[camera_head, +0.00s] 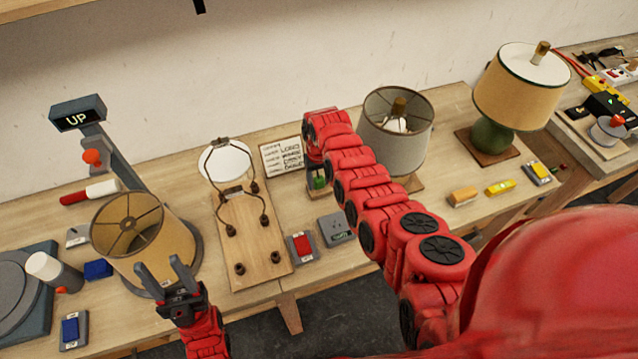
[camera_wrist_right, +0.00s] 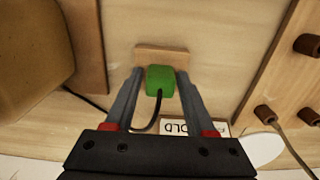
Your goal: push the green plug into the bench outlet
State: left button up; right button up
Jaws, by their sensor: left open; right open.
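The green plug (camera_wrist_right: 160,80) sits on a small wooden block (camera_wrist_right: 162,52) in the right wrist view, with a black cord trailing from it. In the head view the plug (camera_head: 318,182) shows only in part under my right wrist. My right gripper (camera_wrist_right: 160,73) is open, with one finger on each side of the plug; I cannot tell whether they touch it. A grey outlet box (camera_head: 335,228), seemingly the bench outlet, lies on the bench nearer the front edge than the plug. My left gripper (camera_head: 160,264) is open and empty in front of the tan lampshade.
A wooden board with a lamp frame (camera_head: 252,262) and a red switch (camera_head: 302,245) lie left of the outlet box. A grey-shaded lamp (camera_head: 395,135) stands behind my right arm. A handwritten card (camera_head: 283,157) stands near the plug. The bench between plug and outlet box looks clear.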

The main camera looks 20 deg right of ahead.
aim_at(319, 178)
grip_shut()
jog(key=shift+r+p, duration=1.75)
jog(key=shift+r, duration=0.85)
